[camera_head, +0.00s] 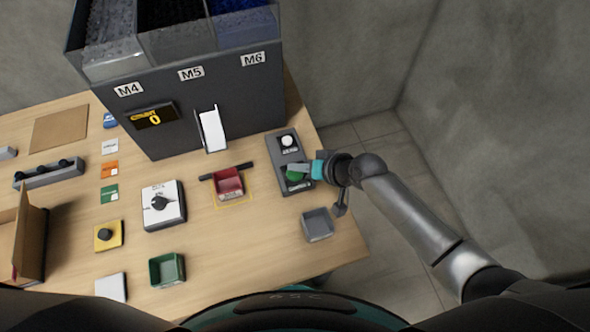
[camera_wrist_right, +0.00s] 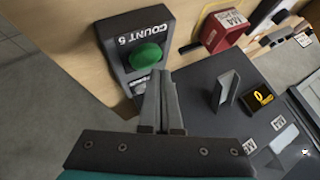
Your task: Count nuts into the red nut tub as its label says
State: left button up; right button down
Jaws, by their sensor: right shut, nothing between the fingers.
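The red nut tub (camera_head: 229,183) sits on the table below the chute (camera_head: 213,130). It also shows in the right wrist view (camera_wrist_right: 216,36), with a white label too small to read surely. The grey button box (camera_head: 283,155) has a white button (camera_head: 287,141) and a green button (camera_head: 294,175). The green button (camera_wrist_right: 146,55) is beside the print "COUNT 5" in the wrist view. My right gripper (camera_head: 305,168) is shut and empty, its tips (camera_wrist_right: 160,72) close to the green button; contact cannot be told. The display (camera_head: 154,115) reads 0. My left gripper is not in view.
A dark feeder with hoppers marked M4, M5 and M6 (camera_head: 252,59) stands at the back. A white dial box (camera_head: 163,205), green bin (camera_head: 167,270) and grey bin (camera_head: 317,224) stand on the table. An open cardboard box (camera_head: 30,235) is at the left.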

aim_at(298, 175)
jog(key=shift+f, duration=0.1)
dwell(0.7)
jog(key=shift+f+b, duration=0.3)
jog(key=shift+f, duration=0.05)
jog(key=shift+f+b, duration=0.35)
jog(key=shift+f, duration=0.1)
dwell(0.7)
jog(key=shift+r, duration=0.1)
jog(key=shift+r+p, duration=0.75)
jog(key=shift+p, duration=0.15)
notch_tip(298, 175, up, 5)
jog(key=p, duration=0.5)
jog(key=shift+r, duration=0.1)
